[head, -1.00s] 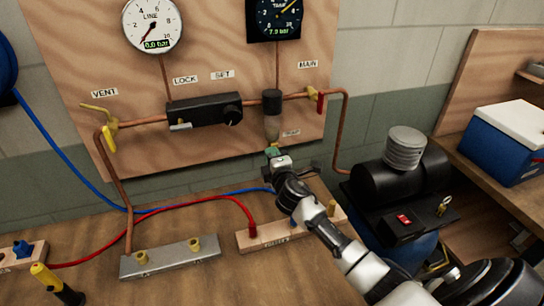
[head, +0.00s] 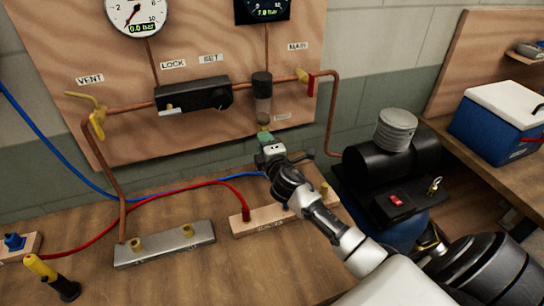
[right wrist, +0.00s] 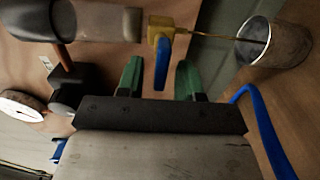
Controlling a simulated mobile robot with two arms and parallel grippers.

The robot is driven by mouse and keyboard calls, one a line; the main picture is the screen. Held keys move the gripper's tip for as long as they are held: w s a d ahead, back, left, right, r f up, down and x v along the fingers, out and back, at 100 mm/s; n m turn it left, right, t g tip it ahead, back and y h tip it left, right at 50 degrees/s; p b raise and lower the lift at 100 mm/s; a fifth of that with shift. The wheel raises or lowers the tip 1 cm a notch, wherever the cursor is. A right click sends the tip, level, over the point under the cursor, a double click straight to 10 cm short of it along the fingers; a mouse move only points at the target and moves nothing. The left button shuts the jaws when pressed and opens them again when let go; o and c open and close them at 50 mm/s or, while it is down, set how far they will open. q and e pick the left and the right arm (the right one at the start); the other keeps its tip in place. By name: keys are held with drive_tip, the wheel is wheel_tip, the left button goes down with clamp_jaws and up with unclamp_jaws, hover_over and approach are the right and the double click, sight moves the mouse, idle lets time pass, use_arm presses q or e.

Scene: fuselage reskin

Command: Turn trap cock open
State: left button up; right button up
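The trap (head: 262,108) hangs under the black fitting on the copper pipe, its bowl also in the right wrist view (right wrist: 108,22). At its lower end, the right wrist view shows the trap cock's yellow body (right wrist: 160,38) with a blue lever (right wrist: 163,65). My right gripper (head: 265,140) is just below the trap. In the right wrist view its two green fingertips (right wrist: 160,78) are spread apart, with the blue lever between them in the picture and no visible grip on it. The gripper hides the cock in the head view. My left gripper is out of view.
A metal cup (right wrist: 274,45) is beside the cock, with a thin line reaching into it. Yellow vent (head: 97,118) and red-handled main (head: 308,82) valves flank the regulator (head: 193,95). A black compressor (head: 390,170) stands right; hoses and a manifold (head: 165,244) lie on the bench.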

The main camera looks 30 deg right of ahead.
drive_tip(key=b+v, duration=0.1)
drive_tip(key=v, duration=0.8)
drive_tip(key=shift+s, duration=0.1)
